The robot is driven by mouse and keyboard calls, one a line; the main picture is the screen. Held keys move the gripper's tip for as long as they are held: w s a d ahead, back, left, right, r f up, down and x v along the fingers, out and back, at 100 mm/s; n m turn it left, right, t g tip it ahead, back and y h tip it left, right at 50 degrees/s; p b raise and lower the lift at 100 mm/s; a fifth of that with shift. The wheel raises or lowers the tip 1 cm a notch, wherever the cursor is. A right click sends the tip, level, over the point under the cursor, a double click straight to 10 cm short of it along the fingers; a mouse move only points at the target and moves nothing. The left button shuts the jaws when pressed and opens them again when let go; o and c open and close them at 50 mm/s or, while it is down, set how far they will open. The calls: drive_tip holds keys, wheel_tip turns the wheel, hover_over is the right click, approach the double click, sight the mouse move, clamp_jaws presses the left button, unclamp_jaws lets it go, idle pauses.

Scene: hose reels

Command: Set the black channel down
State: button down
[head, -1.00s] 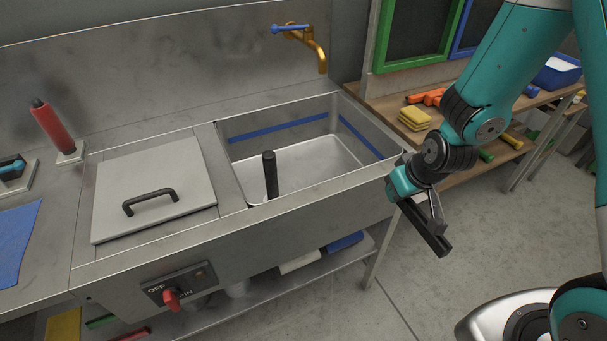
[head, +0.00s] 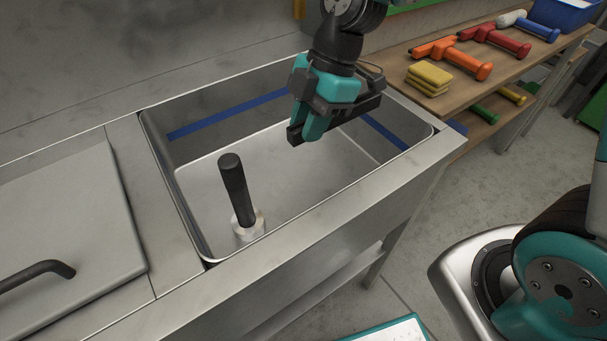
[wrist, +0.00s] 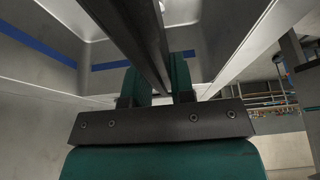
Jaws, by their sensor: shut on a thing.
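The black channel (head: 369,105) is a straight dark bar. My gripper (head: 313,121) is shut on it and holds it above the right part of the metal sink basin (head: 210,172). The bar lies crosswise in the jaws, its left end sticking out just past the fingers and its other end reaching back to the right. In the wrist view the channel (wrist: 137,38) runs between the two teal fingers (wrist: 160,80) toward the upper left. Its underside is hidden from me.
A black-handled tool (head: 235,188) stands upright in the basin's front left. A grey lid (head: 70,225) with a black handle covers the left. A wooden bench (head: 445,100) at right holds yellow sponges (head: 430,77) and orange and red tools. The basin floor's middle is clear.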

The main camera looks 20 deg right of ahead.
wheel_tip(320, 180, down, 18)
drive_tip(key=shift+s+f+b, duration=0.1)
drive_tip(key=shift+f+b, duration=0.05)
drive_tip(key=shift+b, duration=0.9)
drive_tip(key=shift+f, duration=0.1)
drive_tip(key=shift+f+b, duration=0.5)
drive_tip(key=shift+f, duration=0.05)
drive_tip(key=c, duration=1)
unclamp_jaws()
